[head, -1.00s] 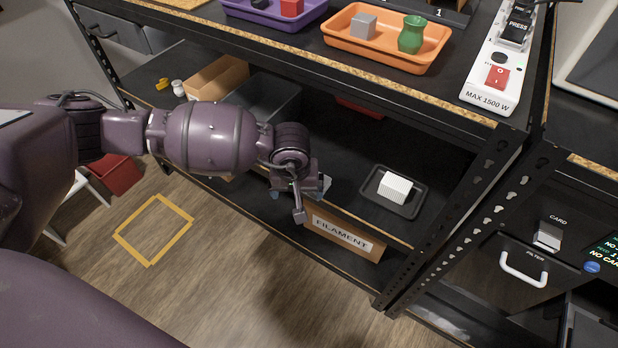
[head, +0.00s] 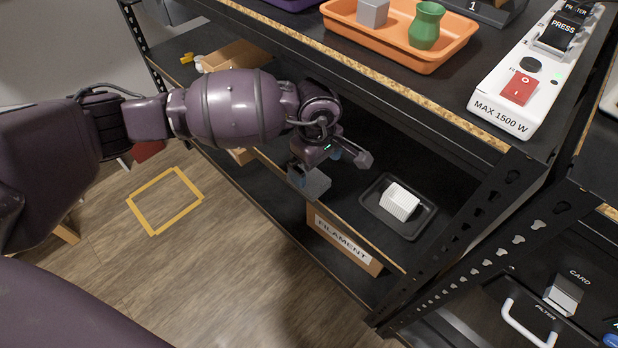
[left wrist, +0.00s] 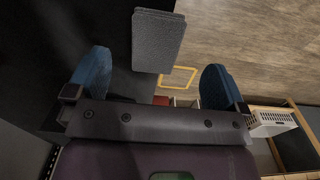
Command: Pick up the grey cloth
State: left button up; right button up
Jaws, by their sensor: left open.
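The grey cloth (left wrist: 158,42) shows in the left wrist view as a folded, textured grey rectangle at the edge of the black shelf, with the wooden floor beyond. In the head view the cloth (head: 314,183) is a small grey patch by the shelf's front edge, partly hidden by my gripper. My left gripper (head: 330,164) is open over this edge. In the left wrist view its two blue-padded fingers (left wrist: 157,78) stand wide apart, with the cloth ahead of the gap and nothing between them. My right gripper is not in view.
A black tray (head: 418,226) with a white ribbed block (head: 399,203) lies on the lower shelf to the right. The FILAMENT box (head: 343,240) is just below the shelf edge. The upper shelf, with an orange tray (head: 440,56), overhangs behind my arm. A black upright (head: 450,250) stands right.

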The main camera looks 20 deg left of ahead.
aim_at(315, 182)
pick_arm(q)
jog(key=shift+f, duration=0.4)
jog(key=shift+f+b, duration=0.5)
jog(key=shift+f, duration=0.4)
notch_tip(315, 182, down, 4)
jog(key=shift+a+f+b, duration=0.1)
jog(key=shift+b, duration=0.9)
jog(key=shift+w+f, duration=0.15)
jog(key=shift+f, duration=0.2)
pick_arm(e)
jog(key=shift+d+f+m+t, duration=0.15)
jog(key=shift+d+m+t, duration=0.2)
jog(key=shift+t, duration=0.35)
pick_arm(q)
jog(key=shift+r, duration=0.1)
jog(key=shift+c, duration=0.2)
jog(key=c, duration=1)
